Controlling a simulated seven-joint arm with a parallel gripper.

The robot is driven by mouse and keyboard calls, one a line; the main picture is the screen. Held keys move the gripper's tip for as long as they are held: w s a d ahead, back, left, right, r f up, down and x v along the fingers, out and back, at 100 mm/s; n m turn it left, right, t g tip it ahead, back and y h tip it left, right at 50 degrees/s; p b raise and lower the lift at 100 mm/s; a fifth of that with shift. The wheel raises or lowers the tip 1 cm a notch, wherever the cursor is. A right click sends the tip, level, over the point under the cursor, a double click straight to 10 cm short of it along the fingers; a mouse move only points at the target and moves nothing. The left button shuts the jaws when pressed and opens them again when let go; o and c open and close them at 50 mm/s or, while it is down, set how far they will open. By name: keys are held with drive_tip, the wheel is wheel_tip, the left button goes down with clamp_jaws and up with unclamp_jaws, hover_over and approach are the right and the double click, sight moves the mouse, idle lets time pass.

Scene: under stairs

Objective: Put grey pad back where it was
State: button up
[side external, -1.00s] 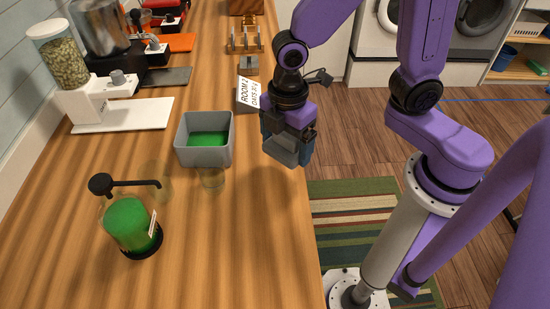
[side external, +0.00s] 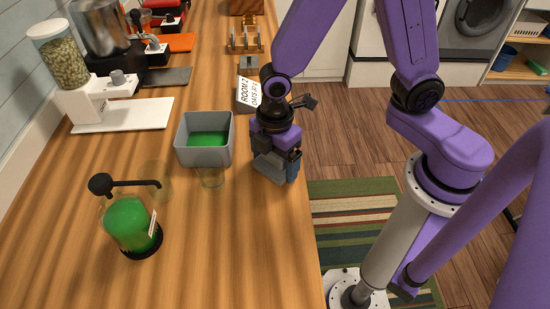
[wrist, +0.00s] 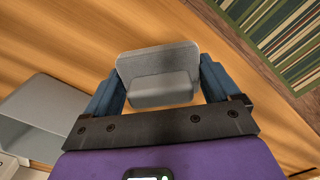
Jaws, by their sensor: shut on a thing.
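The grey pad (wrist: 160,65) is a light grey block with a smaller raised part, held between the blue fingers of my gripper (wrist: 160,90) in the wrist view. In the side view my gripper (side external: 276,172) points down over the right part of the wooden counter, near its edge, with the grey pad (side external: 266,168) at its fingertips. Whether the pad touches the counter cannot be told. The place where the pad was before is not marked in view.
A green-filled bottle (side external: 129,222) with a black pump stands front left. A label holder (side external: 246,94) stands behind my gripper.

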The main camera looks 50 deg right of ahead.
drive_tip(key=shift+f, duration=0.15)
drive_tip(key=o, duration=1)
wheel_tip(320, 180, up, 12)
drive_tip(key=shift+r, duration=0.2)
drive_tip(key=s+d+m, duration=0.5)
drive_tip(key=s+d, duration=0.6)
drive_tip(key=s, duration=0.3)
drive_tip(key=shift+d+f, duration=0.2)
drive_tip(key=shift+d, duration=0.15)
